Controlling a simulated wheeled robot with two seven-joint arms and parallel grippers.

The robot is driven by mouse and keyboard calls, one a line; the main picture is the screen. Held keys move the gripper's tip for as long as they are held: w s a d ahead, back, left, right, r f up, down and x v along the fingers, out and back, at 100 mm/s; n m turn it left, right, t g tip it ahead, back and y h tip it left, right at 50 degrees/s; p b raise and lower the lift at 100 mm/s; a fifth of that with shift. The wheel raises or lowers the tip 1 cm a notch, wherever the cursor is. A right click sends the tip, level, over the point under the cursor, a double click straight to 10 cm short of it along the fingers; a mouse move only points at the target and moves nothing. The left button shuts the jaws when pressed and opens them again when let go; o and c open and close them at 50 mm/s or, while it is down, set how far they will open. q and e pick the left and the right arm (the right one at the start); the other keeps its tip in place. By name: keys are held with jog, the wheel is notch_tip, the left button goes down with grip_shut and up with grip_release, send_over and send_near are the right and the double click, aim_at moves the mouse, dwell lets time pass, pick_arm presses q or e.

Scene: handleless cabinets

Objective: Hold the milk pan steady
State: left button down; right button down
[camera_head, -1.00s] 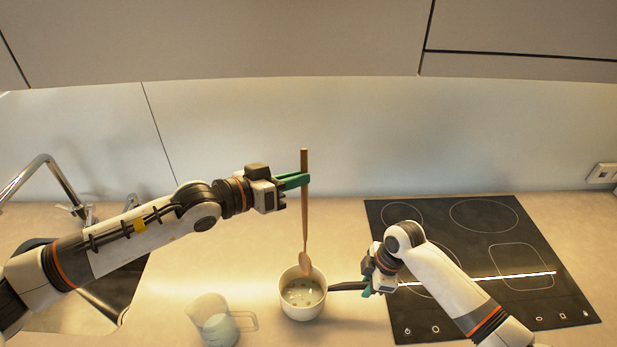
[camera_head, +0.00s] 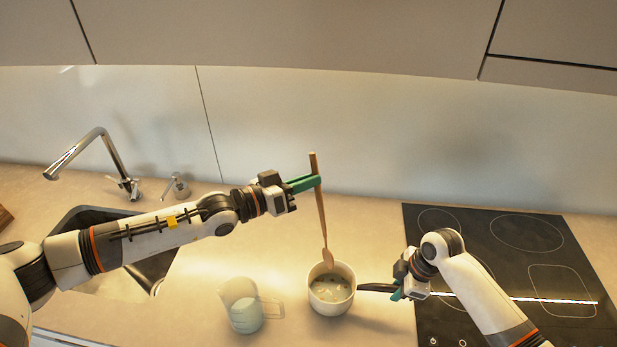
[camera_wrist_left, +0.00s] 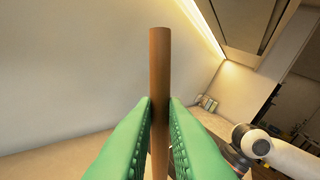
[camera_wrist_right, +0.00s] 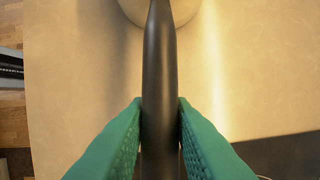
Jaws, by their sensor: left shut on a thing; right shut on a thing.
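The milk pan (camera_head: 331,304) is white with a dark handle (camera_head: 376,287) pointing right. It is on the counter left of the cooktop, with pale contents and small bits inside. My right gripper (camera_head: 398,292) is shut on the handle; the right wrist view shows the dark handle (camera_wrist_right: 160,80) between its green fingers (camera_wrist_right: 160,135). My left gripper (camera_head: 318,181) is shut on the upper part of a wooden spoon (camera_head: 321,215). The spoon stands nearly upright, its bowl end at the pan's opening. The left wrist view shows the spoon's shaft (camera_wrist_left: 160,70) between the fingers (camera_wrist_left: 160,120).
A clear measuring jug (camera_head: 242,306) with pale liquid stands just left of the pan. The black cooktop (camera_head: 500,245) lies to the right. A sink (camera_head: 90,215) and tap (camera_head: 115,165) are at the left. The counter behind the pan is clear.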

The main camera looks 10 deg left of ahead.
pick_arm(q)
notch_tip(320, 180, down, 10)
jog(key=s+d, duration=0.1)
jog(key=s, duration=0.1)
jog(key=shift+r, duration=0.25)
dwell(0.6)
jog(key=shift+d, duration=0.15)
dwell(0.4)
jog(key=shift+f, duration=0.85)
jog(key=shift+r, duration=0.15)
dwell(0.7)
jog(key=shift+d, duration=0.1)
